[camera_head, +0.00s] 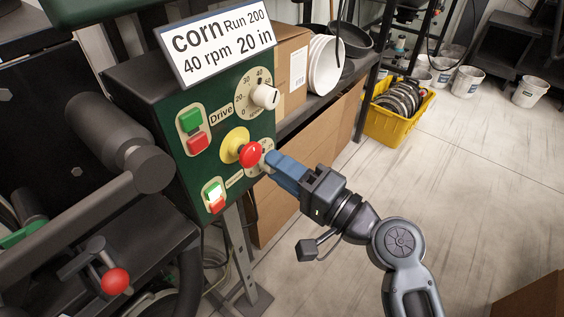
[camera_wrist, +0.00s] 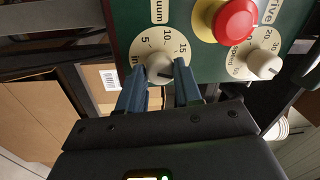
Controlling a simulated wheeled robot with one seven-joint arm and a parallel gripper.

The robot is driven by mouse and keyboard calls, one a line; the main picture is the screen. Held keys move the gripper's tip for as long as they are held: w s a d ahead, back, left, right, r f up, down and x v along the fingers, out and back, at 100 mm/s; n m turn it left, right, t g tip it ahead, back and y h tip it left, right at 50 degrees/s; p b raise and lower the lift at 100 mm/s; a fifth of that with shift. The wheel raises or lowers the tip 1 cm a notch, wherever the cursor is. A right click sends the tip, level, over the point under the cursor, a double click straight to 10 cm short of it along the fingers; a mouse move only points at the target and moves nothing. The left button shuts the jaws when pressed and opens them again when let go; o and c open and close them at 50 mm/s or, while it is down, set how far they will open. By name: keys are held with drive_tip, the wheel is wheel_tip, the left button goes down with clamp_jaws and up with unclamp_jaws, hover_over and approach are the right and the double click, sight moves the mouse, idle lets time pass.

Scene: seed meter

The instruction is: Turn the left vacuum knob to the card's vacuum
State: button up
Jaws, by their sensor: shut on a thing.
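My gripper (camera_head: 273,166) reaches the lower right of the green control panel (camera_head: 194,152). In the wrist view my gripper's (camera_wrist: 159,78) two blue fingers are shut on the pale vacuum knob (camera_wrist: 159,66), one on each side. The vacuum dial (camera_wrist: 149,41) shows 5, 10 and 15; the part beyond 15 is hidden by a finger. A short dark mark on the knob points to the right in the wrist view, towards that finger. In the head view the fingers hide most of the dial. The card (camera_head: 217,42) reads corn, Run 200, 40 rpm, 20 in.
The red stop button (camera_head: 250,155) on its yellow base (camera_head: 232,143) sits close beside the fingers. The Drive speed knob (camera_head: 265,96) is above. Green and red push buttons (camera_head: 194,130) are at the left. Cardboard boxes (camera_head: 292,70) stand behind; open floor lies right.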

drive_tip(key=shift+m, duration=0.7)
drive_tip(key=shift+p, duration=0.3)
drive_tip(key=shift+d, duration=0.1)
drive_tip(key=o, duration=1)
drive_tip(key=shift+b+v, duration=0.65)
drive_tip(key=shift+v, duration=3.25)
